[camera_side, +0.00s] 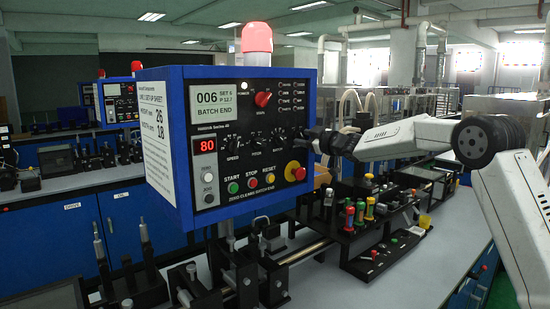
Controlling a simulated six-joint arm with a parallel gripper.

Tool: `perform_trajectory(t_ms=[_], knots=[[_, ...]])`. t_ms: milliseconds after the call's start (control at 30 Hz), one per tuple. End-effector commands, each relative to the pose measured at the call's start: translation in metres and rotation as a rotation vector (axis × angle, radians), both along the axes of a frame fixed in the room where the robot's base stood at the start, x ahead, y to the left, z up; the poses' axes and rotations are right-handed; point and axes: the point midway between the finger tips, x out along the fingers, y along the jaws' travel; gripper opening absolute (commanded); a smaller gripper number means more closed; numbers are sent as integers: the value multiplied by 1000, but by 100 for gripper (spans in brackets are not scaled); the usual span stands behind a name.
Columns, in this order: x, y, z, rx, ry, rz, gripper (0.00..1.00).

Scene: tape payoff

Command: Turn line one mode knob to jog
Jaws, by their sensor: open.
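A blue control box (183,150) with a black front panel fills the middle left of the side view. A red knob (263,99) sits in the upper middle of the panel, right of the display (213,101) reading BATCH END. It looks tilted, but the lettering around it is too small to read which setting it points to. My gripper (313,139) is dark and open, at the panel's right edge, below and right of the red knob. It is apart from the knob and appears empty.
Three black knobs (257,141) run across the panel. Below are coloured buttons (252,181) and a red emergency stop (298,173). A red beacon (257,40) tops the box. A bench (330,285) carries a rack of coloured-handled tools (360,212). A similar box (118,103) stands behind.

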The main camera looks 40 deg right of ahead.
Motion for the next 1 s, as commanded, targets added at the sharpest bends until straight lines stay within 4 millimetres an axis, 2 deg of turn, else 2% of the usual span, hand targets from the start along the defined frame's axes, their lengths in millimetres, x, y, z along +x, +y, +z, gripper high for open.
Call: perform_trajectory(t_ms=[333,500,1000], knots=[[2,0,0,-1,-1,0,52],[2,0,0,-1,0,0,0],[1,0,0,42,0,0,0]])
